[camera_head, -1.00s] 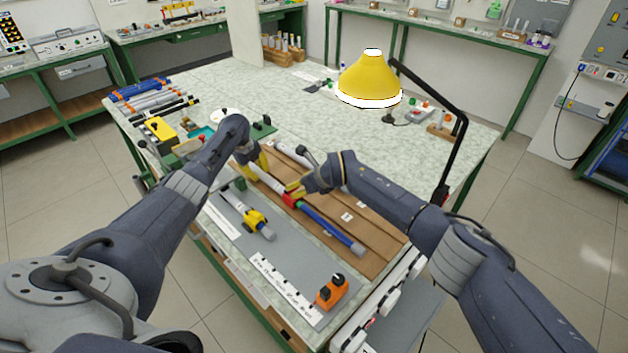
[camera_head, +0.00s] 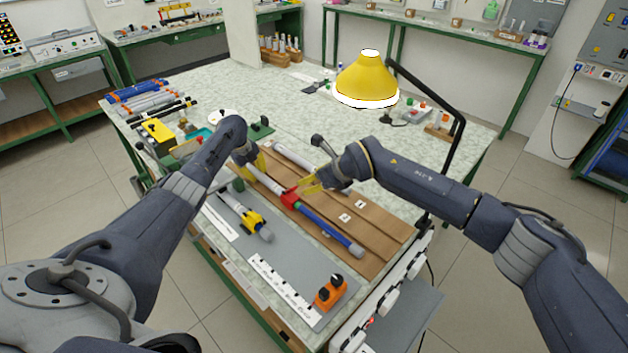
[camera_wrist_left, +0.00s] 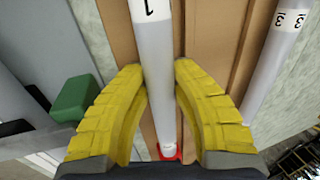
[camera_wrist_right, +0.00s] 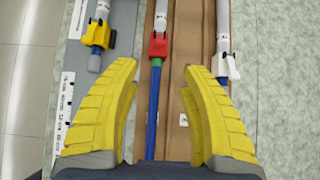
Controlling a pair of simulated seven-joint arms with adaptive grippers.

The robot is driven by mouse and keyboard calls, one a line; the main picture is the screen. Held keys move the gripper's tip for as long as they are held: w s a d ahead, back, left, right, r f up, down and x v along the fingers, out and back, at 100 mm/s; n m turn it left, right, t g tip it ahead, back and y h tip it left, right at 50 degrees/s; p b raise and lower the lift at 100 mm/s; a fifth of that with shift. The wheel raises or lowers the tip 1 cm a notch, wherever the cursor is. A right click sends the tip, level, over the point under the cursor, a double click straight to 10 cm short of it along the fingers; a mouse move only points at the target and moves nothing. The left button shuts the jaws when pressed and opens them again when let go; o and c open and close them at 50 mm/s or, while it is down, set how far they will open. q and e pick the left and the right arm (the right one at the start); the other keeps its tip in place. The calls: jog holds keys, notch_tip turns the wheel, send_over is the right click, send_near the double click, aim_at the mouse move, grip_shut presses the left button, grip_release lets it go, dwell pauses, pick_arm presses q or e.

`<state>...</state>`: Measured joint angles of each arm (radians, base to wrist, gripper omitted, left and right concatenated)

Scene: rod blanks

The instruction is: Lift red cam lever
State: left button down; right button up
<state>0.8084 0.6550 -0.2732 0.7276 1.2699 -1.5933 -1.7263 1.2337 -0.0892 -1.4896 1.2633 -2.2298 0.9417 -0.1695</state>
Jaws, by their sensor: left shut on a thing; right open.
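The red cam lever (camera_head: 290,199) sits on the rod in the brown wooden rack, between the pale grey rod part (camera_head: 266,180) and the blue rod part (camera_head: 330,231). The lever shows from above in the right wrist view (camera_wrist_right: 158,44); I cannot tell its angle. A red edge of it (camera_wrist_left: 170,154) shows in the left wrist view. My left gripper (camera_head: 256,166) is shut on the pale grey rod, which carries a "1" (camera_wrist_left: 150,45), up the rod from the lever. My right gripper (camera_head: 314,181) is open and empty, just right of the lever and apart from it.
A rod with a yellow lever (camera_head: 252,219) lies on the grey mat left of the rack. A rod with a white lever (camera_wrist_right: 226,66) lies to the right. An orange block (camera_head: 330,292) stands at the mat's front. A yellow lamp (camera_head: 367,80) hangs behind my right arm.

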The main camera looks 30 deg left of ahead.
dwell(0.3)
jog(key=t+y, duration=0.1)
jog(key=y, duration=0.3)
send_near(295, 189)
jog(key=shift+y, duration=0.3)
jog(key=x, duration=0.7)
jog(key=shift+w+a+f, duration=0.1)
jog(key=shift+f, duration=0.15)
jog(key=shift+w+a+f, duration=0.2)
jog(key=shift+w+a, duration=0.1)
jog(key=shift+a, duration=0.25)
jog(key=shift+x, duration=0.75)
jog(key=shift+s+f, duration=0.1)
